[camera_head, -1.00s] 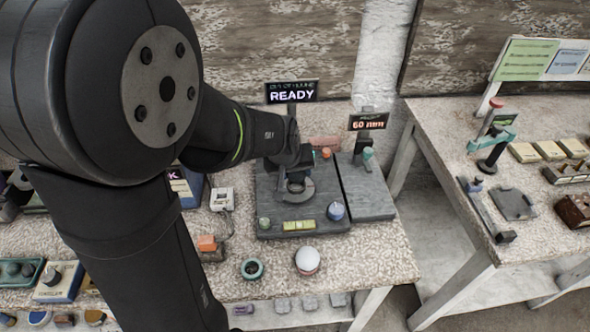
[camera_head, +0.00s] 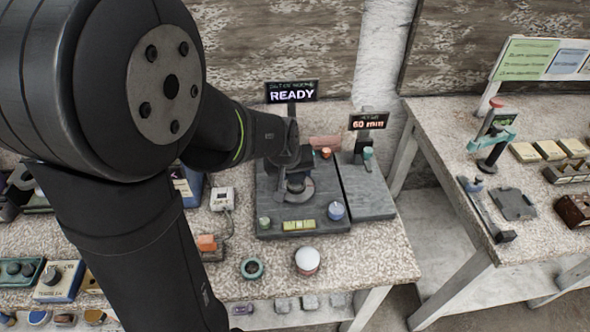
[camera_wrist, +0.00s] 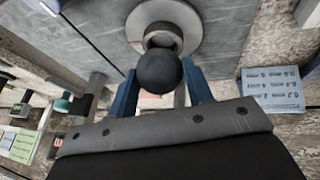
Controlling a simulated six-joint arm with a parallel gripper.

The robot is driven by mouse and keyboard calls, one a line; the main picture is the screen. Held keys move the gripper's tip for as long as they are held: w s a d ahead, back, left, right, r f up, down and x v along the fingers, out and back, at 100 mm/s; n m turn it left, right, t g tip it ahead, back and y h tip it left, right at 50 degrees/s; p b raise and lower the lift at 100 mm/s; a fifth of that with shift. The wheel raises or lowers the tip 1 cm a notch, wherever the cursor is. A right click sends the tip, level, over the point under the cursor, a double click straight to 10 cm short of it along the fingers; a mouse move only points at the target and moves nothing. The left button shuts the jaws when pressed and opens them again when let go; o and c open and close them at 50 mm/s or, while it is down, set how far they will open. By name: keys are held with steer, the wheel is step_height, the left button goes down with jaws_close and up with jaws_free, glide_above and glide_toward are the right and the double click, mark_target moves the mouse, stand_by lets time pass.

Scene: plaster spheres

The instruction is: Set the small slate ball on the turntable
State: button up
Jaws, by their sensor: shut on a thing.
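The small slate ball (camera_wrist: 159,74) is dark grey and round, and shows in the wrist view between the two blue fingers of my gripper (camera_wrist: 160,92). My gripper is shut on it. The turntable (camera_wrist: 186,38) is a pale round disc with a raised ring at its centre. The ball overlaps the near edge of that ring in the wrist view; I cannot tell whether they touch. In the head view my gripper (camera_head: 291,168) is over the turntable (camera_head: 309,191), and the ball is hard to make out there.
A "READY" sign (camera_head: 291,93) and a "60 mm" display (camera_head: 368,121) stand behind. A white-topped jar (camera_head: 307,260) stands in front.

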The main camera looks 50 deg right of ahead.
steer(key=shift+f, duration=0.95)
steer(key=o, duration=1.2)
steer(key=shift+r, duration=2.05)
steer(key=shift+f, duration=0.1)
steer(key=shift+f, duration=1.85)
steer(key=shift+r, duration=0.25)
